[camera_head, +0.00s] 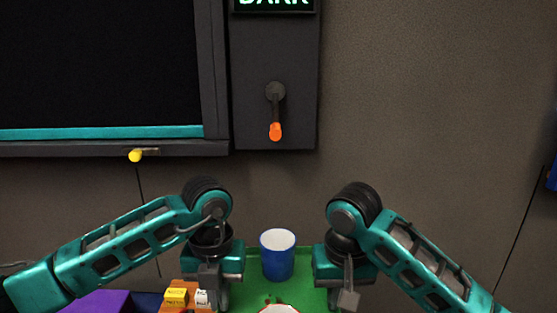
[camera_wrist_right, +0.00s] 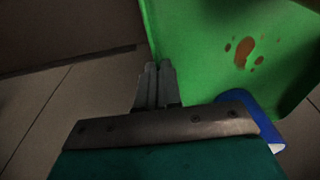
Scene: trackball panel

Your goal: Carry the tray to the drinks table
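The green tray (camera_head: 305,298) lies low in the head view, between my two grippers. A blue cup with a white inside (camera_head: 277,256) stands upright on it. A red-rimmed white cup (camera_head: 278,309) is cut off by the bottom edge. The tray also fills the upper right of the right wrist view (camera_wrist_right: 200,45), with brown spots on it. My right gripper (camera_head: 347,298) is at the tray's right side; in its wrist view its fingers (camera_wrist_right: 157,68) are close together on the tray's edge. My left gripper (camera_head: 216,296) is at the tray's left side, its fingertips partly hidden. No drinks table is recognizable.
An orange block (camera_head: 174,308) with yellow and white pieces and a purple box (camera_head: 98,303) are at the lower left.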

